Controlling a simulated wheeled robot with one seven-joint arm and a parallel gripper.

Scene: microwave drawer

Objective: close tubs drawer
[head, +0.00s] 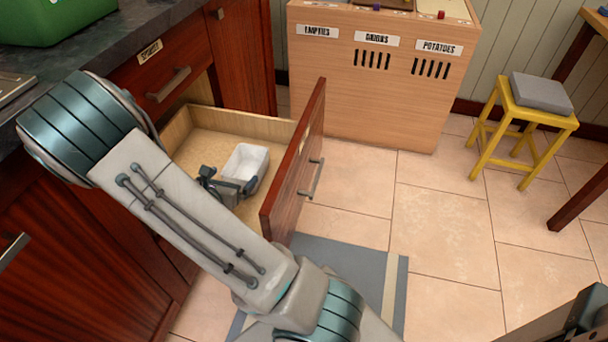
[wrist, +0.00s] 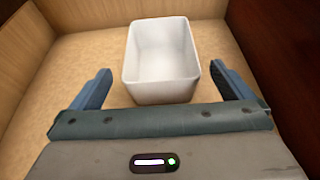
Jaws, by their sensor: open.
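The drawer (head: 230,124) is pulled out from the counter, with a pale wood inside and a dark red front panel (head: 293,165) that has a metal handle (head: 312,179). One white tub (head: 246,167) sits in the drawer; it also shows in the wrist view (wrist: 161,60), upright and empty. My gripper (head: 229,183) is inside the drawer beside the tub. In the wrist view my gripper (wrist: 170,86) is open, with its fingers apart on either side of the tub's near end. The drawer's label is not readable.
Another labelled drawer (head: 163,78) above is shut. A wooden bin cabinet (head: 372,85) stands behind the open drawer. A grey mat (head: 345,262) lies on the tiled floor in front. A yellow stool (head: 524,122) stands at the right. Open floor (head: 440,210) lies between.

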